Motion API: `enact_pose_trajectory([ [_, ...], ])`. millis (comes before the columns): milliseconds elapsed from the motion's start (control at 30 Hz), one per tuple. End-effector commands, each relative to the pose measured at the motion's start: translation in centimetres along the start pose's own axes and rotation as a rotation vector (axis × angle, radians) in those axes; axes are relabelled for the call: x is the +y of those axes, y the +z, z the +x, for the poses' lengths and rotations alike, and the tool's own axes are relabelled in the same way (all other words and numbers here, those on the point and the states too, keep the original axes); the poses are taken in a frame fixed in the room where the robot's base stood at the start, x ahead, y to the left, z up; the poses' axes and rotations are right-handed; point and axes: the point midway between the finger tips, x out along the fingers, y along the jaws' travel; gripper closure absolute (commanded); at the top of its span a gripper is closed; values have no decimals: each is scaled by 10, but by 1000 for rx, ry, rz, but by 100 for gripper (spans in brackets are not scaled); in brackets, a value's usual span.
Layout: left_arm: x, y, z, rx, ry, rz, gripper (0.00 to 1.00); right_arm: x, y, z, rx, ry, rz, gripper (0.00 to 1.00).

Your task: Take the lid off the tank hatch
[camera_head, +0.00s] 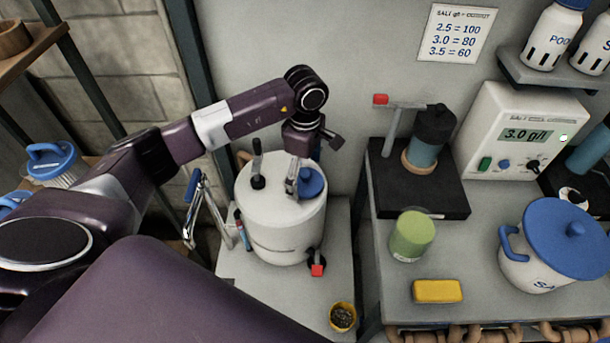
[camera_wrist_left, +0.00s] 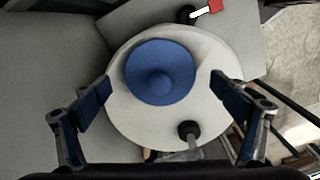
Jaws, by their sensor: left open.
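The tank (camera_head: 284,228) is a white cylinder on a low grey stand. Its hatch lid (camera_head: 312,182) is blue and round, lying on the tank top. In the left wrist view the lid (camera_wrist_left: 160,72) shows a central knob, and the white tank top (camera_wrist_left: 150,125) surrounds it. My left gripper (camera_head: 297,180) points down over the tank, just left of the lid in the head view. In the left wrist view my left gripper (camera_wrist_left: 160,98) is open, its two fingers wide apart on either side of the lid and empty. My right gripper is not in view.
A black handle (camera_head: 257,172) stands on the tank top, and a red-tipped valve (camera_head: 317,268) juts from its lower front. A yellow cup (camera_head: 342,316) stands on the low stand. The bench to the right holds a green jar (camera_head: 412,236), a yellow block (camera_head: 437,291) and a blue-lidded pot (camera_head: 540,265).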

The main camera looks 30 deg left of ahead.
Motion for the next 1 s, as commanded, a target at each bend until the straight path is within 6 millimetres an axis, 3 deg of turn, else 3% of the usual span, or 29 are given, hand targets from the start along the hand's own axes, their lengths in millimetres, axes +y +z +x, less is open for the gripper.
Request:
enact_pose_trajectory([
  [100,0,0,2,-1,1,0,9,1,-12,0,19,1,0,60],
  [233,0,0,2,-1,1,1,9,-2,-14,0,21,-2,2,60],
  [500,0,0,2,-1,1,0,39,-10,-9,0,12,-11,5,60],
  [1000,1,0,5,1,3,-1,94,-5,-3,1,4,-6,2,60],
])
